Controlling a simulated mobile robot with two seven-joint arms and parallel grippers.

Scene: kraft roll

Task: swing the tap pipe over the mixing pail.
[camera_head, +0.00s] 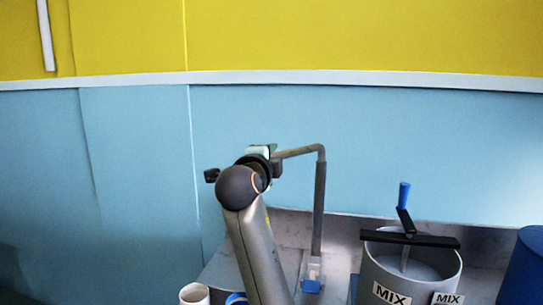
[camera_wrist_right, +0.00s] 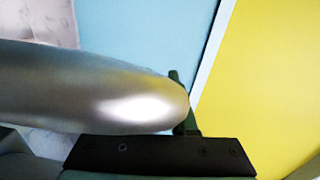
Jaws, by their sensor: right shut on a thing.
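The grey tap pipe (camera_head: 319,205) rises from a base with a blue part (camera_head: 311,286), and its top arm bends over to the left. The mixing pail (camera_head: 372,268), grey with MIX labels, stands to the right of the pipe base, so the pipe's free end points away from it. My right gripper (camera_head: 273,162) is shut on the tap pipe near its free end; my wrist hides the exact grip. In the right wrist view a large, smooth silver shape (camera_wrist_right: 90,95) covers much of the picture and hides the contact. My left gripper is not in view.
A dark crossbar (camera_head: 435,240) and a blue-handled crank (camera_head: 404,195) sit on the pail. A blue container (camera_head: 525,270) is at the right edge. A white cup-like thing (camera_head: 194,294) stands at the bottom left. A blue and yellow wall (camera_head: 400,140) is behind.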

